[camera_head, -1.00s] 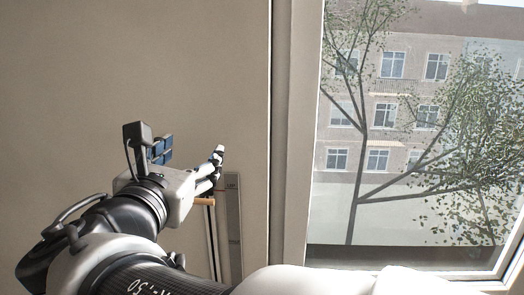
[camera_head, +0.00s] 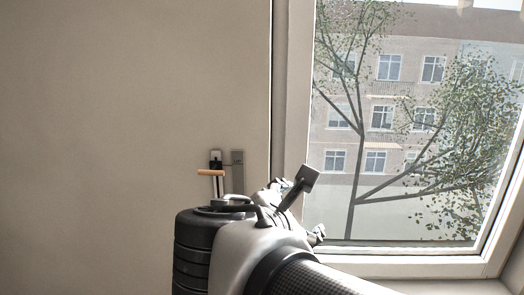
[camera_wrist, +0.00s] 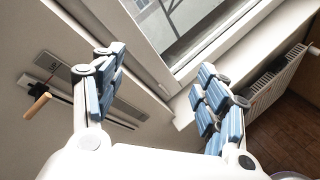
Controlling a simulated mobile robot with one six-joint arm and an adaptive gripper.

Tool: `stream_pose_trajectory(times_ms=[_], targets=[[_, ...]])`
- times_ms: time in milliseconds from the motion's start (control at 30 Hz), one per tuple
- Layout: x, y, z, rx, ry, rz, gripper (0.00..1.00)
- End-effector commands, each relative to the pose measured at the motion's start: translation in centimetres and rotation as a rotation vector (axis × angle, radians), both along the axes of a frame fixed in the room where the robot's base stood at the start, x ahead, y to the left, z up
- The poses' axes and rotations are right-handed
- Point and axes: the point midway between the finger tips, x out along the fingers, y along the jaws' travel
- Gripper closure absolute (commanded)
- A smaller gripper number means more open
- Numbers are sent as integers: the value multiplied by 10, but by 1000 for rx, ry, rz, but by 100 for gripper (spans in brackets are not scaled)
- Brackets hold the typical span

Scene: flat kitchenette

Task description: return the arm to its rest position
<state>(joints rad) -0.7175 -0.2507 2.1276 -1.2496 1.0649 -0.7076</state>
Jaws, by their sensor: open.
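My gripper (camera_wrist: 160,92) is in the wrist view, its two blue-padded fingers spread wide apart with nothing between them. Past the fingers are the window frame and the sill. In the head view my arm rises from the bottom edge and bends in front of the wall and the window's lower left corner. There the gripper is mostly hidden behind my wrist, so its fingers cannot be made out clearly.
A wall fixture with an orange-brown handle (camera_head: 211,172) is on the wall left of the window (camera_head: 400,120); the handle also shows in the wrist view (camera_wrist: 37,105). A white radiator (camera_wrist: 275,82) stands under the sill, above a brown floor (camera_wrist: 290,130). The wall at left is bare.

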Motion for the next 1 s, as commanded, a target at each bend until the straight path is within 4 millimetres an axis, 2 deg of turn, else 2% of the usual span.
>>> stream_pose_trajectory(times_ms=[33, 100, 167, 200, 300, 400, 500, 633, 1000], targets=[[-13, -30, -23, 109, 26, -99, 33], [-39, -64, -56, 296, 59, -257, 33], [-65, -87, -87, 479, 77, -412, 33], [-85, -100, -108, 609, 83, -525, 33], [-132, -113, -154, 934, 75, -809, 33], [-167, -110, -187, 1219, 42, -1058, 33], [-187, -100, -206, 1435, 4, -1245, 33], [-198, -89, -217, 1600, -28, -1383, 33], [-200, -86, -219, 1645, -34, -1420, 33]])
